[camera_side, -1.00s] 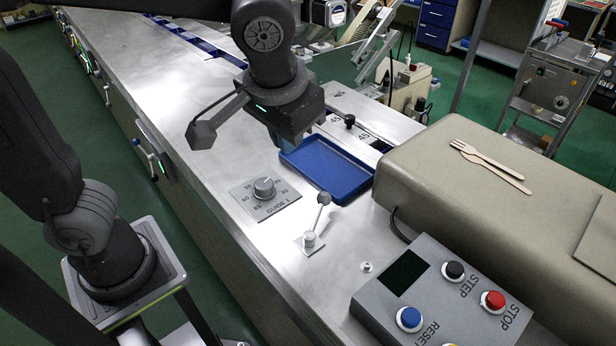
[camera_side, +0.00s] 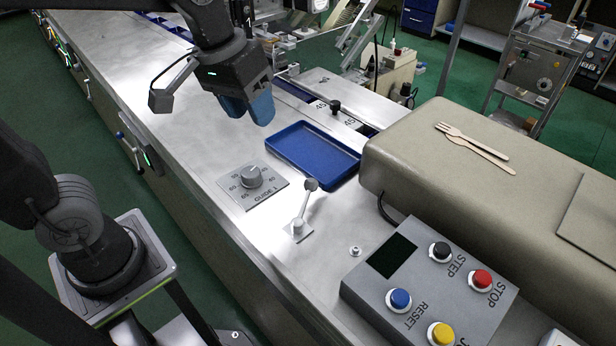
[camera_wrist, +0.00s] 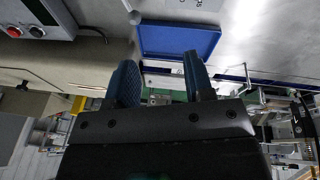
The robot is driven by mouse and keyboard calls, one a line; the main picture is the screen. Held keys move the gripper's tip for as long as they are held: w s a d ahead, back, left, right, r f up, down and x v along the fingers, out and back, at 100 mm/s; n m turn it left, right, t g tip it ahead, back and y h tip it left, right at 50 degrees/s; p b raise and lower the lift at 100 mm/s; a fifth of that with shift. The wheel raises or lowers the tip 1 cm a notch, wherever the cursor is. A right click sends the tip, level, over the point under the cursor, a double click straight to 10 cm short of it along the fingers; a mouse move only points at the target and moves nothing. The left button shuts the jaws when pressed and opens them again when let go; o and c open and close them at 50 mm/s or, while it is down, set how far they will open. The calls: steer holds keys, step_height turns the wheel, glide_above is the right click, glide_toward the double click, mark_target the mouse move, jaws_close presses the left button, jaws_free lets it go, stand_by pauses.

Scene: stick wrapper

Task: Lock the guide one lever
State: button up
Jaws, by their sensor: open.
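The guide one lever (camera_side: 304,206) is a thin grey rod with a round knob, rising tilted from a small square base plate beside the dial marked GUIDE 1 (camera_side: 252,178). In the wrist view a grey round end (camera_wrist: 134,17) at the tray's corner looks like the lever knob. My gripper (camera_side: 247,112) is open and empty, above the table behind the dial and left of the blue tray (camera_side: 312,152). It is apart from the lever. Its two blue fingers also show in the wrist view (camera_wrist: 158,72), spread with a gap between them.
A control box (camera_side: 430,290) with several coloured buttons stands at the front right. A beige cover (camera_side: 470,190) carries a wooden fork and another wooden utensil. A small black knob (camera_side: 335,106) stands on a plate behind the tray. The metal table around the dial is clear.

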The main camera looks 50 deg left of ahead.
mark_target(310, 179)
steer(key=shift+o, duration=0.3)
steer(key=w+d+f+n+g, duration=0.1)
steer(key=w+d, duration=0.2)
steer(key=w, duration=0.2)
steer(key=shift+d+g+h, duration=0.3)
steer(key=shift+g, duration=0.1)
steer(key=shift+n, duration=0.3)
steer(key=d+f, duration=0.1)
steer(key=f, duration=0.3)
steer(key=w+d+f, duration=0.1)
steer(key=f, duration=0.8)
steer(key=shift+w+d+f, duration=0.2)
steer(key=shift+d+f, duration=0.2)
steer(key=shift+c, duration=0.2)
jaws_close()
